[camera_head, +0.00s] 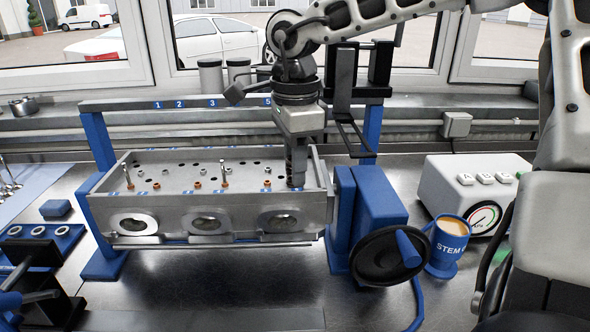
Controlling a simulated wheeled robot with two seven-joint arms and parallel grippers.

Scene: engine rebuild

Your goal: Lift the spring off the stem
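The grey cylinder head (160,222) sits in a blue-legged stand with a numbered bar behind it. One thin upright stem (128,174) rises near the left end of its top, and another stem (223,174) stands near the middle. My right gripper (297,182) points straight down at the right end of the head's top, close to its surface. Its fingers look close together, but the gap and anything between them cannot be made out. No spring can be clearly told apart; one may be hidden at the fingers.
A blue box with a black handwheel (388,258) stands right of the head. A blue ringed block (42,240) is at left. The front middle bench is clear.

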